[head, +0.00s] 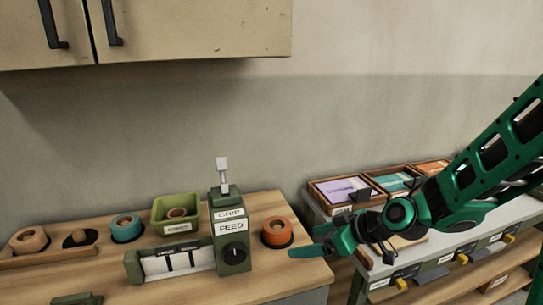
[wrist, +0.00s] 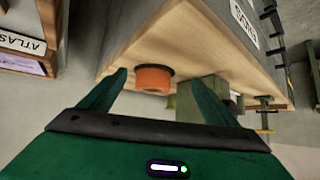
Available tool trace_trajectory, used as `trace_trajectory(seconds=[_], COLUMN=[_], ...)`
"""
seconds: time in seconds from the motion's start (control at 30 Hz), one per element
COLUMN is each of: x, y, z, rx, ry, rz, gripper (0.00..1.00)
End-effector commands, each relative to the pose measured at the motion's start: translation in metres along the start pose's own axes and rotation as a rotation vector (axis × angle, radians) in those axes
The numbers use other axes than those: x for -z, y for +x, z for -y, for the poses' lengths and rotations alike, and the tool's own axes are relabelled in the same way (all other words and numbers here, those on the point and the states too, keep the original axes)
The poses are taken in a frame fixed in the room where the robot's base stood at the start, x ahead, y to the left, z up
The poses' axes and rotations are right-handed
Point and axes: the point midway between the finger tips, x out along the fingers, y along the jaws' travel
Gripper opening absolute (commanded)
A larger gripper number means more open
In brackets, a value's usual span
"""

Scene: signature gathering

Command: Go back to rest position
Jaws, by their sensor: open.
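My gripper (head: 312,241) is green, open and empty. In the head view it hangs over the gap between the wooden bench (head: 298,276) and the grey shelf unit, its fingers pointing left toward the bench. The orange roll (head: 278,233) sits in a dark round holder at the bench's right end, just left of the fingertips. In the wrist view my two fingers (wrist: 158,86) are spread wide, and the orange roll (wrist: 153,80) appears between them, beyond the tips and apart from them.
A green FEED machine (head: 232,240) with a dial and lever stands left of the roll. A green tray (head: 178,214), a teal roll (head: 126,228) and brown rolls sit further left. Wooden trays (head: 343,190) of cards stand on the right unit. A cabinet (head: 190,30) hangs above.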

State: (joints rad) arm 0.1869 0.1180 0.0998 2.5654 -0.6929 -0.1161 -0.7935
Motion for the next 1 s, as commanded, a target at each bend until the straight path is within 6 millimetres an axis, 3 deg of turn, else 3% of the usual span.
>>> trace_trajectory(seconds=[0.3, 0.77, 1.0], x=[-0.043, -0.076, -0.142], y=[-0.09, -0.206, -0.265], z=[-0.026, -0.038, -0.035], rx=[-0.237, -0.561, -0.624], ry=[0.256, 0.683, 0.916], rz=[0.32, 0.444, 0.564], gripper=[0.83, 0.83, 0.83])
